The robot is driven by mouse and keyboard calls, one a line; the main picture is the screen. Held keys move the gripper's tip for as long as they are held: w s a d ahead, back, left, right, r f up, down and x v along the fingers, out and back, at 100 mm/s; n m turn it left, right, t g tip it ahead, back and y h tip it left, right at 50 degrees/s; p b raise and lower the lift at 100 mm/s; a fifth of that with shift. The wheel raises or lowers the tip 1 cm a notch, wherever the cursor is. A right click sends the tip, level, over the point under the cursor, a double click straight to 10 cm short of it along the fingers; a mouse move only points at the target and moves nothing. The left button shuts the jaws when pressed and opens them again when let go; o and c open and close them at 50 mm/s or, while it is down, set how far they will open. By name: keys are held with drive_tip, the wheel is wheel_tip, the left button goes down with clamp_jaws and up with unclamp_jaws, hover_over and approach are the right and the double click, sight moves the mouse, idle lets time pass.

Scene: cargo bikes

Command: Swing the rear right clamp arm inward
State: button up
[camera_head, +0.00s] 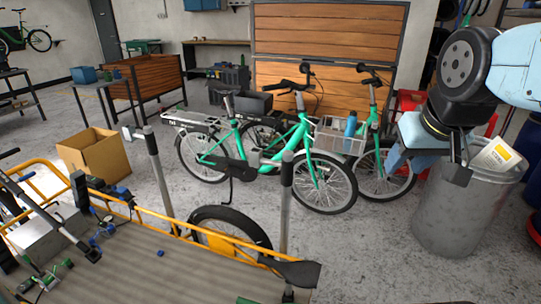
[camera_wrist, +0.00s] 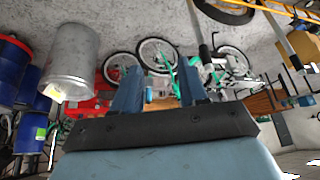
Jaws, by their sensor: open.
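A work platform (camera_head: 200,280) with a yellow-framed cargo bike part fills the lower left of the head view. Two grey upright posts stand at it, one at the left (camera_head: 158,178) and one at the right (camera_head: 286,210). A flat black arm-like piece (camera_head: 292,272) sticks out at the platform's right corner, near the right post's foot. I cannot tell for sure which part is the rear right clamp arm. My gripper (camera_head: 426,166) is at the right, high and apart from the platform, in front of a grey bin. In the wrist view my gripper (camera_wrist: 160,78) has its two blue fingers spread with nothing between them.
The grey bin (camera_head: 450,220) stands below my gripper. Green bikes (camera_head: 320,185) stand behind the platform. A cardboard box (camera_head: 95,155) is at the left. Blue barrels (camera_wrist: 12,65) show in the wrist view. Grey floor between platform and bin is clear.

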drive_tip(key=shift+o, duration=0.5)
drive_tip(key=shift+w, duration=0.1)
drive_tip(key=w+a+r+n+g, duration=0.1)
drive_tip(key=w+a+r+n, duration=0.2)
drive_tip(key=w, duration=0.8)
drive_tip(key=w+a+f+n+g, duration=0.1)
drive_tip(key=w+a+f+n, duration=0.1)
drive_tip(key=w+a, duration=0.35)
drive_tip(key=w+a+f+n, duration=0.2)
drive_tip(key=w+a+n, duration=0.1)
drive_tip(key=w, duration=0.6)
drive_tip(key=w+a+f+n+g, duration=0.15)
drive_tip(key=w+a, duration=0.25)
drive_tip(key=w, duration=0.4)
drive_tip(key=w+a+f+n, duration=0.5)
drive_tip(key=w+a+f, duration=0.45)
drive_tip(key=f, duration=0.25)
drive_tip(key=shift+m+h, duration=0.25)
drive_tip(key=shift+h, duration=0.15)
drive_tip(key=f, duration=0.4)
drive_tip(key=w+f, duration=0.1)
drive_tip(key=f, duration=0.3)
drive_tip(key=w+f, duration=0.1)
drive_tip(key=f, duration=0.3)
drive_tip(key=shift+d+f, duration=0.2)
